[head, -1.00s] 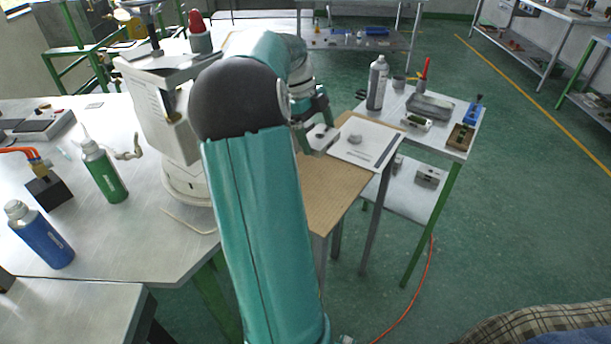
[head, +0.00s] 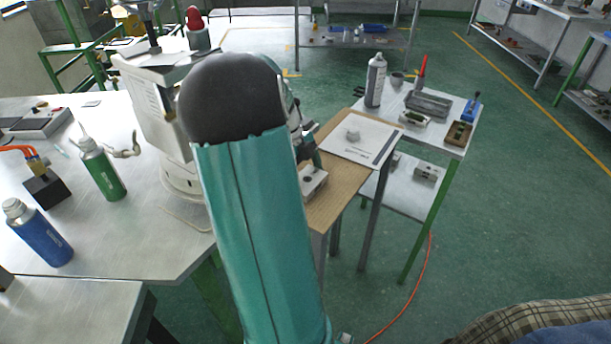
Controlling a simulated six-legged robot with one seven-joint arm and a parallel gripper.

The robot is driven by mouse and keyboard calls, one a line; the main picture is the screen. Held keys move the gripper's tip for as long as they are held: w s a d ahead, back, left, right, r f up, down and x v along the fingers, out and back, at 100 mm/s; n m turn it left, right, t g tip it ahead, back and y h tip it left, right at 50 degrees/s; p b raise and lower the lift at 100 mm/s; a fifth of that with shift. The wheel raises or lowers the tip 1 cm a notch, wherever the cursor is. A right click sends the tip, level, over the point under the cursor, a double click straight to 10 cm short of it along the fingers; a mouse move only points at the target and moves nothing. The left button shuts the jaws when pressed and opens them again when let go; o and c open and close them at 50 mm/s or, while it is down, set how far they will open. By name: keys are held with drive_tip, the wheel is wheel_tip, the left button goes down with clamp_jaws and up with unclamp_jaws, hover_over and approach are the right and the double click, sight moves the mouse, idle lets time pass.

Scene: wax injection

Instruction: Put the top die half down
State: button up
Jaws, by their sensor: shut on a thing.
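The top die half (head: 314,183) is a grey metal block with a dark hole in its upper face. It shows just right of my teal arm, over the left part of the brown wooden board. My gripper (head: 313,164) is shut on it, mostly hidden behind my arm, with only a dark green finger part showing. I cannot tell whether the block touches the board or hangs just above it.
The board's near part is clear.

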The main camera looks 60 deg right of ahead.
drive_tip(key=shift+f, duration=0.15)
drive_tip(key=o, duration=0.8)
drive_tip(key=shift+o, duration=0.2)
drive_tip(key=v, duration=1.2)
drive_tip(key=shift+w, duration=0.1)
drive_tip(key=w+a+r+n+t, duration=0.1)
drive_tip(key=w+a+n+t, duration=0.1)
drive_tip(key=a+n, duration=0.5)
drive_tip(key=w+a+r+n+t+h, duration=0.1)
drive_tip(key=w+a+r+n+t, duration=0.15)
drive_tip(key=a+n, duration=0.4)
drive_tip(key=w+a+r+n+t, duration=0.1)
drive_tip(key=w+a+n, duration=0.3)
drive_tip(key=a, duration=0.5)
drive_tip(key=s+a+f+n+t, duration=0.1)
drive_tip(key=s+a+n+t, duration=0.1)
drive_tip(key=a+n, duration=0.8)
drive_tip(key=s+a+n+t, duration=0.2)
drive_tip(key=s+a+n, duration=0.2)
drive_tip(key=a+n, duration=0.6)
drive_tip(key=shift+s+a+f, duration=0.3)
drive_tip(key=shift+f, duration=0.05)
